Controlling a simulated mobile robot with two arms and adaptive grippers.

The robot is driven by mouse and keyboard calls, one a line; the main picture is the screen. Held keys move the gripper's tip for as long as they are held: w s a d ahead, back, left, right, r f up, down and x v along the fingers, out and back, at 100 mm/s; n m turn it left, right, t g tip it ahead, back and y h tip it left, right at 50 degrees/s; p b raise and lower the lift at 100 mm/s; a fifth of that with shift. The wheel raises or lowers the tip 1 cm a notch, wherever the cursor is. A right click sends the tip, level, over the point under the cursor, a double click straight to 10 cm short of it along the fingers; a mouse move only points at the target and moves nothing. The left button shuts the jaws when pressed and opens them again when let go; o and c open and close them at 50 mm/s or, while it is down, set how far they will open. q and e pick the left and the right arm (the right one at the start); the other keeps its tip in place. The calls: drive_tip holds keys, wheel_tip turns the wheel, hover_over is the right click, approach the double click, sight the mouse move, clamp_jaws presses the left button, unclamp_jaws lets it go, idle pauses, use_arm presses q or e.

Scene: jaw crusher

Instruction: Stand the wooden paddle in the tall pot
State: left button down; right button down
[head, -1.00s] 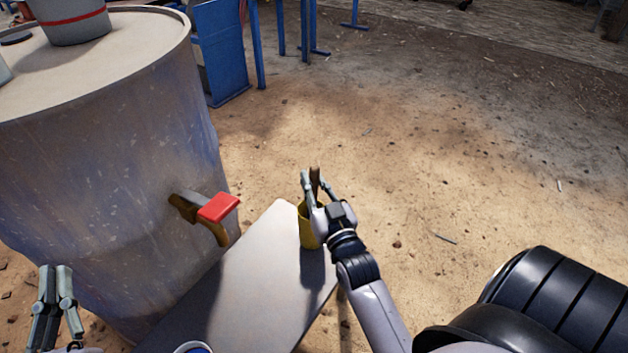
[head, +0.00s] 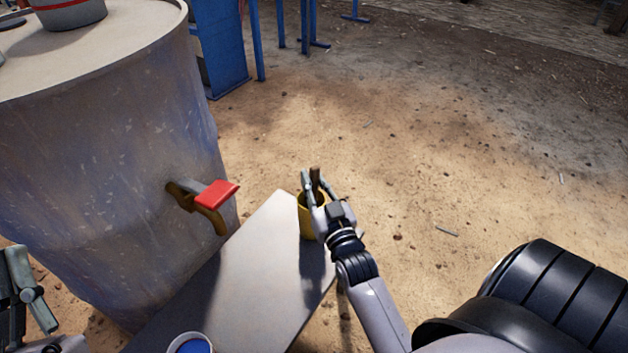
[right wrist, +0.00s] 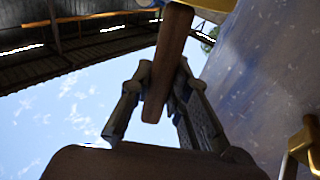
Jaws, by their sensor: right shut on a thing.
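The wooden paddle (head: 315,174) shows as a short brown end between the fingers of my right gripper (head: 316,186), which is shut on it. The yellow tall pot (head: 306,224) stands at the far end of a narrow grey board. My right gripper is at the pot's rim and partly covers it. The paddle's lower part is hidden, so how deep it sits in the pot cannot be told. In the right wrist view, the paddle (right wrist: 170,60) runs between the fingers towards a yellow edge at the top. My left gripper (head: 32,285) is at the lower left, away from both.
A large grey drum (head: 100,150) with a red-handled tap (head: 216,194) stands left of the board (head: 245,265). A cup with blue contents (head: 190,344) is at the board's near end. A grey bucket (head: 70,12) is on the drum. Open dirt ground lies right.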

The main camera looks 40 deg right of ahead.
idle(0.3)
drive_tip(key=c, duration=1.4)
unclamp_jaws()
drive_tip(key=shift+c, duration=0.2)
drive_tip(key=v, duration=1.2)
